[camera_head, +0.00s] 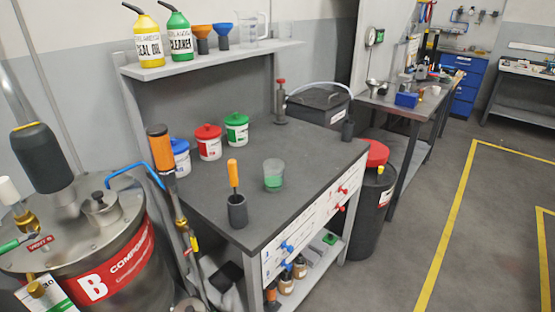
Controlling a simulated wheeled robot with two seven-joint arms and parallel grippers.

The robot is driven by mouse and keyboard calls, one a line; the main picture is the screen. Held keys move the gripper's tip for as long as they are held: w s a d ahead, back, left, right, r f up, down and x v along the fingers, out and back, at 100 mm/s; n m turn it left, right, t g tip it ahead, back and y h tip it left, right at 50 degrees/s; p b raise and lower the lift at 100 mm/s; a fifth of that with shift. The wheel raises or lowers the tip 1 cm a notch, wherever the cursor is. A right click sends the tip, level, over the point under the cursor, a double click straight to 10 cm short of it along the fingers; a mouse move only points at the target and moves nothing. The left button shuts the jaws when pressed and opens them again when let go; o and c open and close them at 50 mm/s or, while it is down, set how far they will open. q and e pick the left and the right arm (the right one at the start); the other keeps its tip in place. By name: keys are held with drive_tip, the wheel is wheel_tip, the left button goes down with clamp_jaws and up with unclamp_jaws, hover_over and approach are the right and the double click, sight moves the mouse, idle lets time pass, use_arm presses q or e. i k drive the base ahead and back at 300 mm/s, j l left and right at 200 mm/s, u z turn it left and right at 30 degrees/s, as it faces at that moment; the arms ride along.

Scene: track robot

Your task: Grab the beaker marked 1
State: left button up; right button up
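A small clear beaker (273,170) with green liquid in its lower part stands upright on the dark workbench (310,160), near the middle of the view. I cannot make out a number on it. A larger clear measuring jug (248,32) stands on the shelf above the bench, with another clear vessel (284,34) to its right; no number is legible on either. Neither of my grippers is in view.
A dark cup (237,211) with an orange-handled tool stands left of the beaker, near the front edge. Blue-lidded, red-lidded (209,143) and green-lidded tubs stand behind. A metal drum (90,245) is at the left. Bench space right of the beaker is clear.

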sight(274, 176)
drive_tip(key=i+l+u, duration=0.1)
drive_tip(key=l, duration=0.25)
drive_tip(key=i+l+u, duration=0.1)
drive_tip(key=i+l, duration=0.2)
drive_tip(key=i+l+u, duration=0.1)
drive_tip(key=l, duration=0.35)
drive_tip(key=i+l+u, duration=0.15)
drive_tip(key=i+l, duration=0.1)
drive_tip(key=l, duration=0.1)
